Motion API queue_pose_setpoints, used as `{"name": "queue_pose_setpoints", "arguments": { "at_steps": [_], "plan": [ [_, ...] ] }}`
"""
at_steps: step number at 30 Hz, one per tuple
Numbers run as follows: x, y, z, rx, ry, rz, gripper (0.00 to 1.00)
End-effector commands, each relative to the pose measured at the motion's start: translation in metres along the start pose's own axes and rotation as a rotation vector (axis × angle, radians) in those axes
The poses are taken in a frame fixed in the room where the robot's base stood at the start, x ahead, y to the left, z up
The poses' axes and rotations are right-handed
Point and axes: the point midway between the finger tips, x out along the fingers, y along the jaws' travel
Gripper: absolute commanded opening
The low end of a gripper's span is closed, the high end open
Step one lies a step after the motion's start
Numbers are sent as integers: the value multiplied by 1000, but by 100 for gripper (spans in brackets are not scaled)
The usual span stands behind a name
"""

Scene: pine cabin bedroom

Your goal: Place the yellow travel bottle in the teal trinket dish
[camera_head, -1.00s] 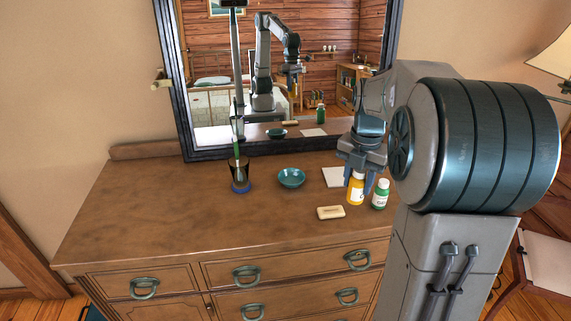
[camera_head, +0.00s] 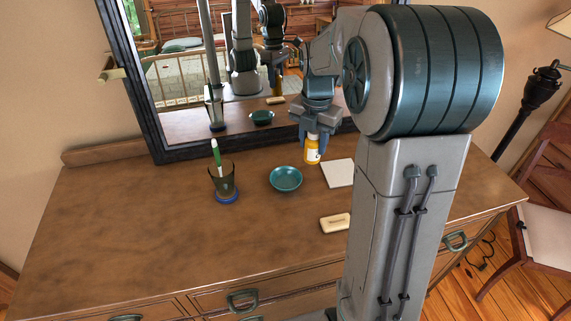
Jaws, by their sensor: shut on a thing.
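The yellow travel bottle (camera_head: 312,153) has a white cap and hangs upright in my gripper (camera_head: 314,136). My gripper is shut on its upper part. The bottle is to the right of the teal trinket dish (camera_head: 285,179) and behind it, near the mirror. The dish is round, shallow and looks empty on the dresser top. I cannot tell exactly how high the bottle is above the dresser.
A white square (camera_head: 338,173) lies right of the dish, and a soap bar (camera_head: 335,223) lies in front. The framed mirror (camera_head: 180,110) stands behind. The dresser's left side (camera_head: 110,230) is clear.

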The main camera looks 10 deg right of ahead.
Motion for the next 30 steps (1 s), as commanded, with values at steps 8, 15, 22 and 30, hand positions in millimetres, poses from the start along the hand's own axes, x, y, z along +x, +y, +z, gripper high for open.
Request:
{"name": "queue_pose_setpoints", "arguments": {
  "at_steps": [8, 15, 22, 30],
  "plan": [
    [32, 45, -32, -1, 2, -2, 13],
    [49, 54, -38, 5, 2, -2, 13],
    [78, 53, -38, 5, 2, -1, 13],
    [80, 53, -37, 5, 0, 1, 13]
  ]
}}
